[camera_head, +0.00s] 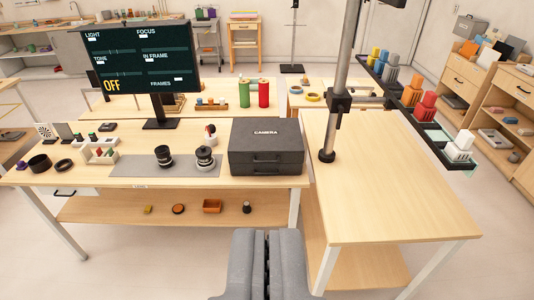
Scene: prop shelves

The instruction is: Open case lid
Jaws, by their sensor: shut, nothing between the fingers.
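The case (266,147) is a dark grey box with "CAMERA" printed on top. It stands at the right end of the left table, near its front edge. Its lid (265,134) is closed, and a handle shows on its front face. My gripper (266,236) is at the bottom middle of the view, its two grey fingers together with nothing between them. It is apart from the case, in front of the table edge and below the case in the picture.
Left of the case, two black lenses (183,158) stand on a grey mat (130,166). A monitor (143,62) reading "OFF" stands behind them. A vertical pole (343,75) rises right of the case. The right table (395,185) is mostly bare.

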